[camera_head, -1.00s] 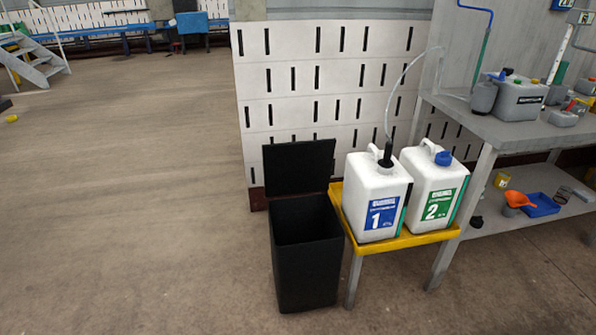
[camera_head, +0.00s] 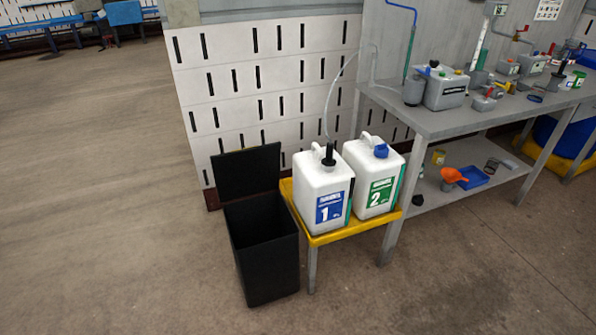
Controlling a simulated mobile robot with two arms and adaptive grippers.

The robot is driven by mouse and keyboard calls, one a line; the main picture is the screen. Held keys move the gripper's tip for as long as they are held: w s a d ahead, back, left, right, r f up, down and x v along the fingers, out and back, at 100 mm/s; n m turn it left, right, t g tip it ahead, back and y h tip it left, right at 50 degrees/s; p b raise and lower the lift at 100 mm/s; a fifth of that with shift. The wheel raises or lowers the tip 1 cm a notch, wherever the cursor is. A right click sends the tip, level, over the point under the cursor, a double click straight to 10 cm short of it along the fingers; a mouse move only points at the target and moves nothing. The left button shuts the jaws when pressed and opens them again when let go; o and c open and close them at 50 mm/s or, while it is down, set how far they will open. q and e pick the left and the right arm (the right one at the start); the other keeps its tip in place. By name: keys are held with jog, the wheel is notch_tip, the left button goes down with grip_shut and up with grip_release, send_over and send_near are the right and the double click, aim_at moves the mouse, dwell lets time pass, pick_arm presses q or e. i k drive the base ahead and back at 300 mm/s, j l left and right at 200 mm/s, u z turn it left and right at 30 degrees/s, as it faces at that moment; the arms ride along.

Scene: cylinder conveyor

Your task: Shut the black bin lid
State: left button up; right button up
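The black bin (camera_head: 268,272) stands on the floor left of the yellow-topped stand. Its black lid (camera_head: 247,172) is open and stands upright at the back of the bin, against or close to the white slotted wall. The bin's opening faces up and its inside looks dark and empty, though the bottom is hidden. Neither of my grippers shows in the head view.
A yellow-topped stand (camera_head: 328,236) holds white canister 1 (camera_head: 320,190) and white canister 2 (camera_head: 372,178), right beside the bin. A tube runs up from canister 1. A grey workbench (camera_head: 440,122) with containers stands to the right. The floor (camera_head: 110,210) left of the bin is clear.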

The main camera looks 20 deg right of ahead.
aim_at(248, 171)
jog(key=i+j+z, duration=0.1)
jog(key=z, duration=0.35)
jog(key=i+j+z, duration=0.2)
jog(key=z, duration=0.25)
jog(key=i+j+z, duration=0.1)
jog(key=z, duration=0.35)
jog(key=j+z, duration=0.35)
jog(key=z, duration=0.15)
jog(key=i+j+z, duration=0.1)
jog(key=j+z, duration=0.2)
jog(key=j, duration=0.55)
jog(key=j+z, duration=0.35)
jog(key=j, duration=0.5)
jog(key=k+j+z, duration=0.1)
jog(key=j+z, duration=0.2)
jog(key=j, duration=0.55)
